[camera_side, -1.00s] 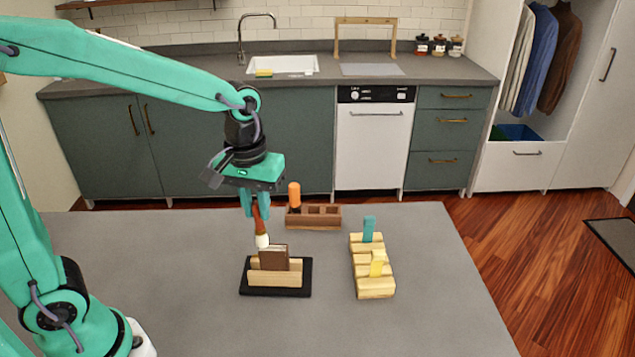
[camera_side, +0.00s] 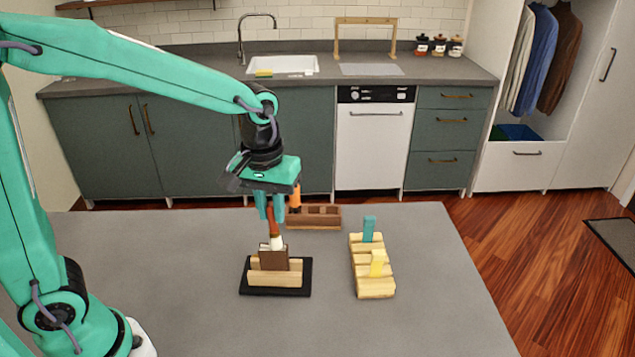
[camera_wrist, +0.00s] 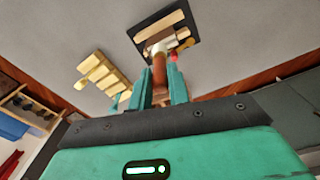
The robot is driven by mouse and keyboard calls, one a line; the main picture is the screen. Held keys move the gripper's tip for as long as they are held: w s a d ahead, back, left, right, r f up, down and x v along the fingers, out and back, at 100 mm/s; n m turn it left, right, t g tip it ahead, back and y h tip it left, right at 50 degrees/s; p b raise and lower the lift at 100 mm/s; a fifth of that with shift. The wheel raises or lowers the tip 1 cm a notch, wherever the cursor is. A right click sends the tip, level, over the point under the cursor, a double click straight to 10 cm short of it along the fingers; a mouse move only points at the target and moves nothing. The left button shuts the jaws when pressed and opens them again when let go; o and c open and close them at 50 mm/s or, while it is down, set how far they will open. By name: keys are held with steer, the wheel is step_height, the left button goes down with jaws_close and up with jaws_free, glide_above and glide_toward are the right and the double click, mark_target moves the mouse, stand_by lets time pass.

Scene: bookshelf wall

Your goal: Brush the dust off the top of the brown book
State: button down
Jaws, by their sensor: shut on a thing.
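The brown book (camera_side: 273,260) stands upright in a wooden holder (camera_side: 275,279) on a black base, near the middle of the table. My gripper (camera_side: 271,212) is shut on the brown handle of a brush (camera_side: 273,226) and points down above the holder. The brush's pale bristle end (camera_side: 277,243) is at the book's top edge; I cannot tell if it touches. In the wrist view the brush (camera_wrist: 159,68) sits between the fingers, and its pale end overlaps the holder (camera_wrist: 160,24). Any dust is too small to make out.
A wooden rack (camera_side: 368,280) with a teal piece (camera_side: 369,229) and a yellow piece (camera_side: 377,263) stands to the right. A brown compartment block (camera_side: 318,217) with an orange-handled item (camera_side: 295,199) is behind. The table's front and right are clear.

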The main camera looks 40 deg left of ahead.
steer(key=shift+w+d, duration=0.65)
steer(key=shift+d, duration=0.1)
steer(key=shift+s+a, duration=0.1)
steer(key=shift+s+a+f, duration=0.2)
steer(key=shift+s+a, duration=1.3)
steer(key=shift+a, duration=0.2)
steer(key=shift+d, duration=0.1)
steer(key=shift+w+d+r, duration=0.1)
steer(key=shift+w+d, duration=0.3)
steer(key=shift+d, duration=0.3)
steer(key=shift+w+d, duration=0.4)
steer(key=shift+d, duration=0.25)
steer(key=shift+w+d+r, duration=0.1)
steer(key=shift+w+d, duration=0.3)
steer(key=shift+d, duration=0.3)
steer(key=shift+a, duration=0.1)
steer(key=shift+s+a+f, duration=0.15)
steer(key=shift+s+a, duration=1.35)
steer(key=shift+a, duration=0.2)
